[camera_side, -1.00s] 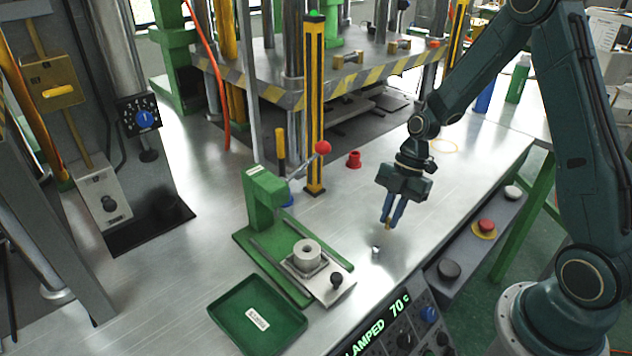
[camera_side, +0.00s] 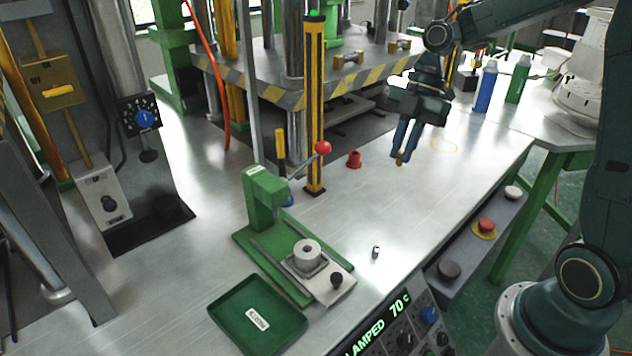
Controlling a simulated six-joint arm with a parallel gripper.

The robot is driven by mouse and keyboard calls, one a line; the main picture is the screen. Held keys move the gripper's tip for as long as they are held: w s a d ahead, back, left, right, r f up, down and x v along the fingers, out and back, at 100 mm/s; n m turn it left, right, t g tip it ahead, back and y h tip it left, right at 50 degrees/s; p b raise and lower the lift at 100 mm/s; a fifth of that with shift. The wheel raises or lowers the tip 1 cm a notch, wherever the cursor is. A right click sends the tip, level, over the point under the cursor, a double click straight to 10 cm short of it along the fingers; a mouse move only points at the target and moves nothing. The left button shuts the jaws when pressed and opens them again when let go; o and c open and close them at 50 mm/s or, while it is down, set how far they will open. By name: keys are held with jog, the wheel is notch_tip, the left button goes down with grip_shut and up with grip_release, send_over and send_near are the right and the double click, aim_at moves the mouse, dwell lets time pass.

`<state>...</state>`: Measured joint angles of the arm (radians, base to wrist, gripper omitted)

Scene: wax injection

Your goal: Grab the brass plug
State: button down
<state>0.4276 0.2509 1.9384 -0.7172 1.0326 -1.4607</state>
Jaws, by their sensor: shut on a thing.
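My gripper (camera_side: 404,147), with two blue fingers pointing down, is above the metal table to the right of the press. The fingers are shut on a small brass-coloured piece, the brass plug (camera_side: 400,159), which shows at their tips. The fingers hide most of it. It appears held clear of the table top.
A red cup-like part (camera_side: 354,159) stands left of the gripper. A small silver piece (camera_side: 376,252) stands on the table nearer the front. A green fixture (camera_side: 262,195) with a grey ring-shaped block (camera_side: 307,262) and a green tray (camera_side: 240,325) are at front left. A striped yellow post (camera_side: 314,110) rises behind.

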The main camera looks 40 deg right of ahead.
jog(key=shift+r, duration=0.9)
